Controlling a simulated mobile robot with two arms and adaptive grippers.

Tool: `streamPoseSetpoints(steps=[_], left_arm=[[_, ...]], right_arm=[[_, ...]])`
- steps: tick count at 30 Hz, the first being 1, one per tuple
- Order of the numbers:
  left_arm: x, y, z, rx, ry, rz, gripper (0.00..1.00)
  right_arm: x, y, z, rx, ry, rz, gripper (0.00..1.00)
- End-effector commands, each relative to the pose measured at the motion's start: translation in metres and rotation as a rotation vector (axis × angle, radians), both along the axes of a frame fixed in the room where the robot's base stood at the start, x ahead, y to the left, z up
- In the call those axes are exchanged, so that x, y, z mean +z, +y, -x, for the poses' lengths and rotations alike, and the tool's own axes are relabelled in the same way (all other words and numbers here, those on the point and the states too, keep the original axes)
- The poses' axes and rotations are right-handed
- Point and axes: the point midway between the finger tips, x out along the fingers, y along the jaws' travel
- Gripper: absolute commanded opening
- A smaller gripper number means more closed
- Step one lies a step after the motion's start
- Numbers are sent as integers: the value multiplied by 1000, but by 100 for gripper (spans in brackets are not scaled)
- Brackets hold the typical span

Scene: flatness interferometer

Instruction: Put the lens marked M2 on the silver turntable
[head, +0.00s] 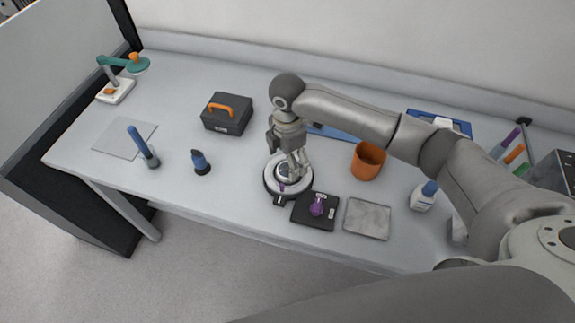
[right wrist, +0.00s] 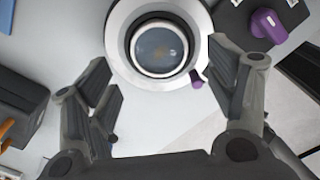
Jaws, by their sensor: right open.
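The silver turntable (head: 270,190) stands near the front edge of the table, a round pale disc with a dark rim. In the right wrist view, the turntable (right wrist: 118,45) bears a round glassy lens in a dark and silver ring (right wrist: 158,47). I cannot read any M2 mark on it. A small purple part (right wrist: 197,80) shows at the turntable's edge. My right gripper (head: 296,166) points down over the turntable and partly hides it. In the wrist view the fingers of this gripper (right wrist: 163,85) are apart with nothing between the tips. My left gripper is not in view.
Right of the turntable lie a black plate (head: 302,217) with a purple knob (head: 317,206) and a grey square (head: 367,219). An orange cup (head: 368,161) and a white bottle (head: 422,198) stand farther right. A black toolbox (head: 228,114) and a blue-topped piece (head: 200,162) stand left.

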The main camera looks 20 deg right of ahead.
Motion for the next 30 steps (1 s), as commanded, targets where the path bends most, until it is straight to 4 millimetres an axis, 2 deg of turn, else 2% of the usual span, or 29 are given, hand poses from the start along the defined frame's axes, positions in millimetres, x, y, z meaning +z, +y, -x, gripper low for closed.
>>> streamPoseSetpoints(steps=[6,12,18,30], left_arm=[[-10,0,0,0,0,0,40],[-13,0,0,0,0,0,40],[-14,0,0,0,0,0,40],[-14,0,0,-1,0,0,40]], right_arm=[[48,1,-1,1,-5,-2,77],[76,1,-1,0,-3,-2,77],[84,1,0,1,0,-1,77],[84,1,0,0,0,-1,77]])
